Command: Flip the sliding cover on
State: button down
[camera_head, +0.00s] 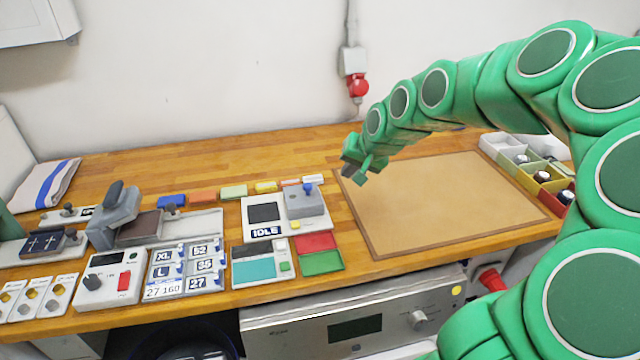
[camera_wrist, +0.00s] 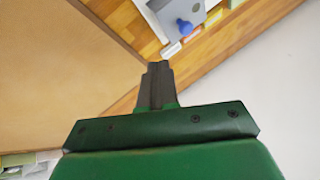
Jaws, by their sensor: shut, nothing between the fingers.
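A grey block with a blue knob (camera_head: 306,204), which looks like the sliding cover, sits on the right part of a white unit (camera_head: 262,232). A dark window is to its left, and a label reading IDLE is below the window. In the wrist view the grey block (camera_wrist: 198,12) shows at the top, with its blue knob toward me. My gripper (camera_head: 356,175) is shut and empty, above the back left of the brown mat, to the right of the unit and apart from it. Its closed fingers (camera_wrist: 158,72) point toward the unit's side in the wrist view.
The brown mat (camera_head: 440,205) is bare. Red and green pads (camera_head: 318,252) lie in front of the unit. Coloured blocks (camera_head: 233,192) line up behind it. Several panels with switches and size labels (camera_head: 185,268) fill the left. Bins (camera_head: 540,178) stand at the right.

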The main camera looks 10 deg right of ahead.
jog(key=shift+d, duration=0.15)
dwell(0.3)
send_over(320, 199)
jog(key=d, duration=0.2)
jog(key=f, duration=0.8)
jog(key=shift+s+f, duration=0.25)
jog(key=shift+s, duration=0.15)
jog(key=shift+w+a+f, duration=0.1)
jog(key=shift+w+a, duration=0.15)
jog(key=shift+a, duration=0.25)
jog(key=shift+w+a, duration=0.2)
jog(key=shift+a, duration=0.3)
jog(key=a, duration=1.2)
jog(key=shift+a, duration=0.1)
